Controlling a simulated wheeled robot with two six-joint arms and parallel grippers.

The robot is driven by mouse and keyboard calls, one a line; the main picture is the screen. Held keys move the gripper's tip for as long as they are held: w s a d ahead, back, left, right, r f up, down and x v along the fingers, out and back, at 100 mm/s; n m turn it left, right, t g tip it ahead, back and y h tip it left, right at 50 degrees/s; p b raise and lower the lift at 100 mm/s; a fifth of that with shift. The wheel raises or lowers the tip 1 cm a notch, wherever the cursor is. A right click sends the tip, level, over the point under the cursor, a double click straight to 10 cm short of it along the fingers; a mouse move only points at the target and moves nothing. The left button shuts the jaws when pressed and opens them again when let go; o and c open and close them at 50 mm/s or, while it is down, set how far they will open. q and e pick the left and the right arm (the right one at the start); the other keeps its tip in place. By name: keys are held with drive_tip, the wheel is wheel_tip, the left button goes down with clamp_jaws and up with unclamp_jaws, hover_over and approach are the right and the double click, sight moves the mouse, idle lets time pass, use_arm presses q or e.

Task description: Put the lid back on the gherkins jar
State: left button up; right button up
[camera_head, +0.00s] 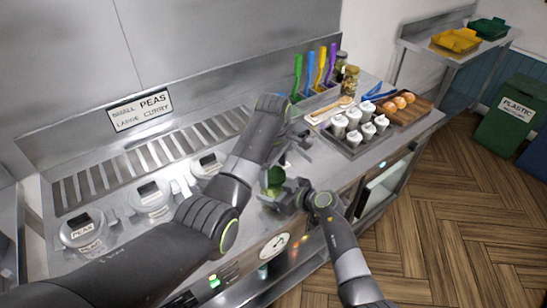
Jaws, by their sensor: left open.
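A small jar with green contents (275,178), which looks like the gherkins jar, is at the counter's front edge, partly hidden by my arms. My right gripper (280,197) is right at the jar's lower part, its fingers overlapping it in the picture. I cannot tell whether they are closed around it. My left gripper (300,137) is open, above and to the right of the jar, partly hidden behind its own wrist. I cannot make out a loose lid.
Two more jars (350,79) stand at the back right beside coloured-handled utensils (310,72).

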use_arm(q)
drive_tip(key=shift+f, duration=0.55)
drive_tip(key=c, duration=1)
drive_tip(key=m, duration=0.5)
drive_tip(key=shift+m, duration=0.4)
drive_tip(key=m, duration=0.4)
drive_tip(key=o, duration=1.1)
